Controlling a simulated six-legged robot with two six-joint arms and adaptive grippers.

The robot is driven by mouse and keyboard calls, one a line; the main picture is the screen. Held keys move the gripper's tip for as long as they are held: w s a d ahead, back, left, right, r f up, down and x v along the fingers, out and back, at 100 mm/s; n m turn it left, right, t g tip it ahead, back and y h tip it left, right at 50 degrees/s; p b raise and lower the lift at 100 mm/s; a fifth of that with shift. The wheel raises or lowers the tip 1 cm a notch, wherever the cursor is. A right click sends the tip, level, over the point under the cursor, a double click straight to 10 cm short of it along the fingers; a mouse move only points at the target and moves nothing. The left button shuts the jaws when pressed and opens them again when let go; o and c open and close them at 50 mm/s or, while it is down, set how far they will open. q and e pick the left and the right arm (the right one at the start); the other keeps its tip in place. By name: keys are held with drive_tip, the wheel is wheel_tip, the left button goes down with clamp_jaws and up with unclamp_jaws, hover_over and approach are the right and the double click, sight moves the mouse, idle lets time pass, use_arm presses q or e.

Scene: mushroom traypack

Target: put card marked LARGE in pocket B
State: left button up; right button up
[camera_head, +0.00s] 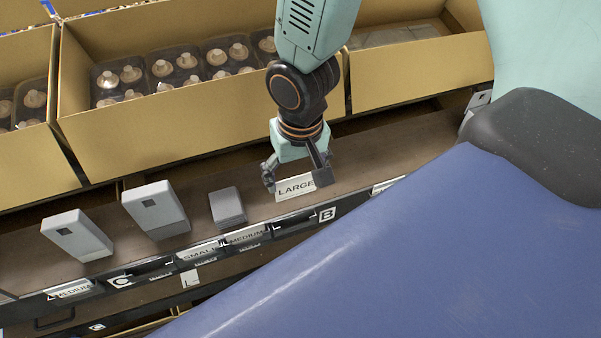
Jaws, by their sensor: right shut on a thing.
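The white card marked LARGE (295,187) is held between the fingers of my right gripper (296,178), which is shut on it. The card is upright with its lettering facing me. It is just above and behind the front edge of the brown shelf, a little left of the label B (327,214). A dark pocket (295,222) lies below the card, beside the B label, and no card shows in it. My left gripper is not in view.
Cards marked SMALL (197,251) and MEDIUM (246,235) sit in the shelf edge, left of B. Two grey devices (157,209) (77,235) and a grey stack (227,206) stand on the shelf (110,212). Behind are cardboard boxes (150,130) with mushroom trays. My blue body covers the lower right.

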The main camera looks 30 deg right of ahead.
sight(294, 191)
drive_tip(key=shift+a, duration=0.5)
drive_tip(key=shift+a+f+b, duration=0.15)
drive_tip(key=shift+f+b, duration=0.05)
drive_tip(key=shift+b, duration=0.1)
drive_tip(key=shift+w+d+f+b, duration=0.1)
drive_tip(key=shift+d+f+b, duration=0.3)
drive_tip(key=shift+f+b, duration=0.25)
drive_tip(key=shift+a+f+b, duration=0.3)
drive_tip(key=shift+f+b, duration=0.4)
drive_tip(key=shift+f, duration=0.15)
drive_tip(key=shift+d+f+b, duration=0.25)
drive_tip(key=shift+f+b, duration=0.35)
drive_tip(key=shift+f, duration=0.15)
wheel_tip(294, 191, down, 4)
drive_tip(key=b, duration=0.4)
drive_tip(key=shift+a, duration=0.15)
use_arm(q)
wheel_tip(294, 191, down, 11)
drive_tip(key=b, duration=0.2)
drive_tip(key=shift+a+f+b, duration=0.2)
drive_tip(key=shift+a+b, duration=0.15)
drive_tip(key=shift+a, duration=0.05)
use_arm(e)
drive_tip(key=shift+f, duration=1.3)
